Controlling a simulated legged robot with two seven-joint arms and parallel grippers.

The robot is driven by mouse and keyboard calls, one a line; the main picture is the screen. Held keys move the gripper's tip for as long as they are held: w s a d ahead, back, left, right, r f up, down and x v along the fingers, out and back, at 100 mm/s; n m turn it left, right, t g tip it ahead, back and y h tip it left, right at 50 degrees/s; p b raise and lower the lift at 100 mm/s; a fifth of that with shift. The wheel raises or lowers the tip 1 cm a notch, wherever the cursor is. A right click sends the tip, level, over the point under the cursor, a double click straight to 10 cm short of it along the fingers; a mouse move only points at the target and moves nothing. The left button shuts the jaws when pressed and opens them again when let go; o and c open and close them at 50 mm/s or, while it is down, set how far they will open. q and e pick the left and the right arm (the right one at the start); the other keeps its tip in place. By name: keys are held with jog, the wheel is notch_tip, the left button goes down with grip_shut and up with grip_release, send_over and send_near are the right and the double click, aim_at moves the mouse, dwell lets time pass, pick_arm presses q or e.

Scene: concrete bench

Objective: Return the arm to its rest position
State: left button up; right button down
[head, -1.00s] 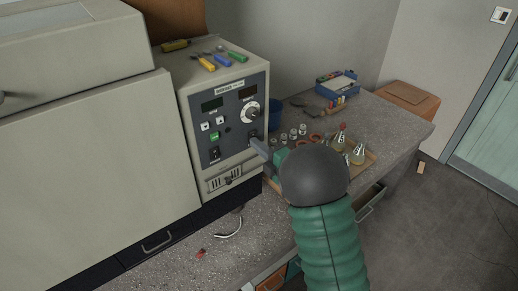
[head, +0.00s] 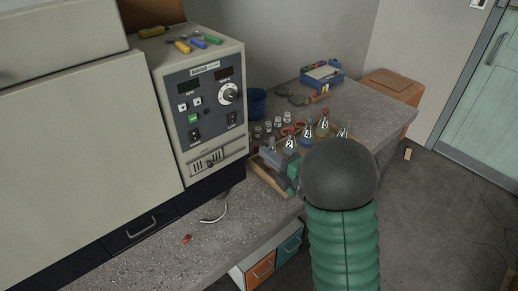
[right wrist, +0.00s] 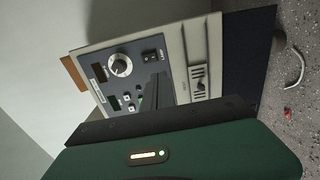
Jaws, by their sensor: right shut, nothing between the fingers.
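My right arm comes in from the bottom of the head view as a green ribbed sleeve (head: 343,245) with a dark round joint (head: 340,173). Its gripper (head: 268,156) is partly hidden behind that joint. The fingers are shut and empty, to the right of the control panel (head: 211,105) and apart from it, in front of the wooden tray. In the right wrist view the dark fingers (right wrist: 154,94) show against the tilted panel, above my green wrist housing. My left gripper is in neither view.
A wooden tray (head: 266,179) with flasks (head: 307,130) stands close by the right gripper, partly hidden. Several small jars (head: 268,126), a blue cup (head: 256,102) and a blue box (head: 322,77) stand behind.

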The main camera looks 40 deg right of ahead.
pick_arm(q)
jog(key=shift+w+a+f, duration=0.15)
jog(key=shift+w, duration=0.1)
pick_arm(e)
jog(key=shift+w+a+f, duration=0.1)
jog(key=shift+w+a, duration=0.1)
jog(key=shift+w, duration=0.05)
jog(key=s+a+f+m+g+h+p, duration=0.1)
jog(key=a+f+m+g+h, duration=0.1)
jog(key=f+m+g, duration=0.3)
jog(key=a+f+m+g+h, duration=0.1)
jog(key=a+f+m+g, duration=0.15)
jog(key=f+m, duration=0.35)
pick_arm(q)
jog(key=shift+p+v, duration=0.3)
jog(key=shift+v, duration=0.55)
pick_arm(e)
jog(key=s+a+f+m+g, duration=0.2)
jog(key=s+a+m+g, duration=0.2)
jog(key=s+a, duration=0.2)
jog(key=s+a+f+m+g+y, duration=0.1)
jog(key=s+a+m+g, duration=0.3)
jog(key=s, duration=0.5)
jog(key=a, duration=0.2)
jog(key=shift+s+a+f, duration=0.35)
jog(key=shift+s+f, duration=0.05)
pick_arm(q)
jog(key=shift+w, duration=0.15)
pick_arm(e)
jog(key=shift+d, duration=0.15)
